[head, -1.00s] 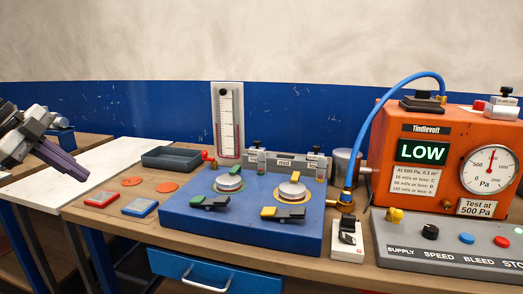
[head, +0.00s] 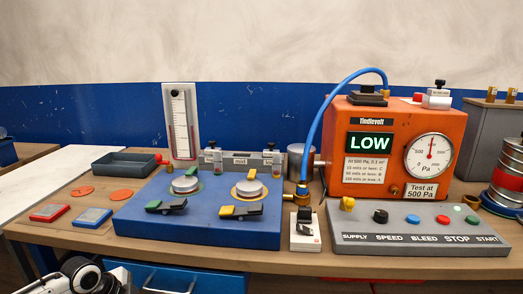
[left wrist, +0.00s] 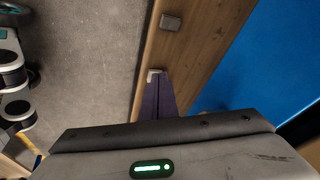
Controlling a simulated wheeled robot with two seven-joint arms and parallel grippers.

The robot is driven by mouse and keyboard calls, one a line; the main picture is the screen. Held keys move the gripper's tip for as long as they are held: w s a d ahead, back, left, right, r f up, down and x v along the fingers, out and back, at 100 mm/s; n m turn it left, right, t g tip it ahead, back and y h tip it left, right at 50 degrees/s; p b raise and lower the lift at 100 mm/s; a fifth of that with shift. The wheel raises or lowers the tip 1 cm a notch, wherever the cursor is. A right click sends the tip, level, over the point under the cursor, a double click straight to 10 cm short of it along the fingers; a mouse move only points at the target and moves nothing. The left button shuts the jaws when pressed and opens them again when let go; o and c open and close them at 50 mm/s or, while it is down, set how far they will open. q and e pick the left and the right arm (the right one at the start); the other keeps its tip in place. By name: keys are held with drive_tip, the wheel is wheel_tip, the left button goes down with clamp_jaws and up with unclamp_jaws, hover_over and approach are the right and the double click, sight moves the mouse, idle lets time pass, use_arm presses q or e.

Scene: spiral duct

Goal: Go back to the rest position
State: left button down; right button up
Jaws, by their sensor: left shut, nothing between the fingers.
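My left gripper shows in the left wrist view (left wrist: 165,97), its dark purple fingers together with nothing between them. It is beside a wooden edge, with grey floor to the left. In the head view only white and black links of my left arm show at the bottom left, below the bench's front edge; the fingers are out of that view. My right gripper is in neither view.
The wooden bench (head: 345,266) holds a blue fixture (head: 225,235), an orange tester (head: 445,150) reading LOW, a grey button panel (head: 420,250) and a dark tray (head: 125,172). A blue drawer (head: 180,280) is below the front edge. A striped canister (head: 507,180) stands at the right.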

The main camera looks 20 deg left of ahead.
use_arm(q)
drive_tip(key=s+d+f+n+h, duration=0.15)
drive_tip(key=s+d+f, duration=0.35)
drive_tip(key=d+f, duration=0.5)
drive_tip(key=s+d+f+n+t+y, duration=0.1)
drive_tip(key=s+d+n+t, duration=0.3)
drive_tip(key=s+d+n, duration=0.4)
drive_tip(key=s+d, duration=0.5)
drive_tip(key=d, duration=0.2)
drive_tip(key=shift+s+d, duration=0.2)
drive_tip(key=shift+d, duration=0.15)
drive_tip(key=shift+f, duration=0.15)
